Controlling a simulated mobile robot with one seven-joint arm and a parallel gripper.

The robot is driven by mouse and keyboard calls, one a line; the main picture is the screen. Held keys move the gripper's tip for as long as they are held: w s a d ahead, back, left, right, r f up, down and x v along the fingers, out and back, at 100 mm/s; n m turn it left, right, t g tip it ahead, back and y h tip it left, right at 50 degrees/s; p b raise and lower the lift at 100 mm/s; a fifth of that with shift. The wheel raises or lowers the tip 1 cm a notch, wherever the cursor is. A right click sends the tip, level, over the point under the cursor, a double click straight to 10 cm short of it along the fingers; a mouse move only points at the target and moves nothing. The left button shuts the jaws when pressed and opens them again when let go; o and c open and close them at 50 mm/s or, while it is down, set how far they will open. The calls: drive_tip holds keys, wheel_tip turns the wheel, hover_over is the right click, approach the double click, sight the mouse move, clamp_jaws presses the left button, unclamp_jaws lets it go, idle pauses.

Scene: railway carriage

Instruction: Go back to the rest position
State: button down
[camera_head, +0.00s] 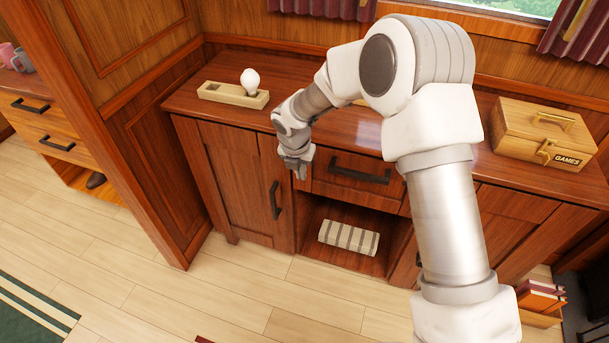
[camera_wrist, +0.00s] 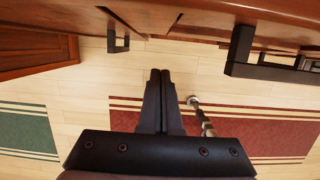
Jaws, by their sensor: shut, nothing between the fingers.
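My gripper (camera_head: 297,172) hangs in front of the wooden cabinet (camera_head: 228,170), just below the front edge of its top. It points down. In the wrist view my gripper (camera_wrist: 160,75) has its two dark fingers together with nothing between them. The pale floor (camera_wrist: 105,75) shows below them. The cabinet's dark handles show near the top of the wrist view, on either side of the fingers and apart from them.
On the cabinet top stand a wooden holder (camera_head: 221,94) with a white bulb (camera_head: 250,79) and a wooden GAMES box (camera_head: 541,135). A striped folded cloth (camera_head: 349,238) lies in the open shelf below. Books (camera_head: 540,298) sit at lower right. The floor (camera_head: 190,300) in front is clear.

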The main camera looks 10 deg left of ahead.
drive_tip(key=p+v, duration=0.1)
drive_tip(key=v, duration=0.5)
drive_tip(key=shift+r, duration=0.2)
